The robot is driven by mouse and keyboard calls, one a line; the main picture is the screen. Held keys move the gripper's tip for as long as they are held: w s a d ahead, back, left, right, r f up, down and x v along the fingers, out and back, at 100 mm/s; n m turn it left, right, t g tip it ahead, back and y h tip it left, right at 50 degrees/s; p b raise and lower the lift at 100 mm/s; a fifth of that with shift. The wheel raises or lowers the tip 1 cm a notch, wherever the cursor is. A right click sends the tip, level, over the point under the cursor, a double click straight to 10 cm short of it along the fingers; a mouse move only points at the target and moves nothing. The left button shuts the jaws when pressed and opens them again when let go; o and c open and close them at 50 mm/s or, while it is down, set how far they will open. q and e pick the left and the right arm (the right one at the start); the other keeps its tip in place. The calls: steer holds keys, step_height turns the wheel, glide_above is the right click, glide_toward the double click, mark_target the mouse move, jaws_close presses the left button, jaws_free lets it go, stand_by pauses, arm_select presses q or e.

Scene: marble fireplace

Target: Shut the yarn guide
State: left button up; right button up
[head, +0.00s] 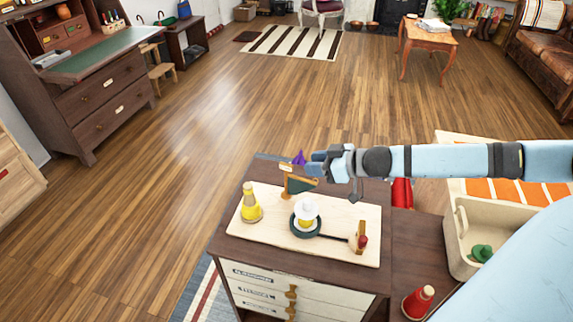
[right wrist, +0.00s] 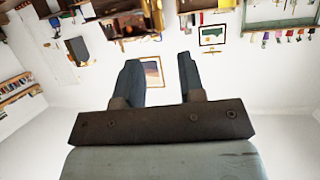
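A pale board (head: 335,251) lies on the dark wooden cabinet. At its back edge stands a small wooden post (head: 286,184) with a dark green panel (head: 301,186) reaching out to the right; this looks like the yarn guide, but how far it is open is too small to tell. My right gripper (head: 312,164) is just above and behind the panel, fingers pointing left; contact cannot be told. In the right wrist view its fingers (right wrist: 160,80) are apart with nothing between them. My left gripper is out of view.
The board also holds a yellow cone (head: 251,206), a dark green round dish (head: 305,224) with a white-topped yellow piece, and a wooden block with a red knob (head: 361,240). A purple pointed thing (head: 299,158) shows behind the post. A cream bin (head: 462,235) and red cone (head: 418,301) are right.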

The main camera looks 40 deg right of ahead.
mark_target(286, 164)
steer(key=x, duration=0.9)
jaws_close()
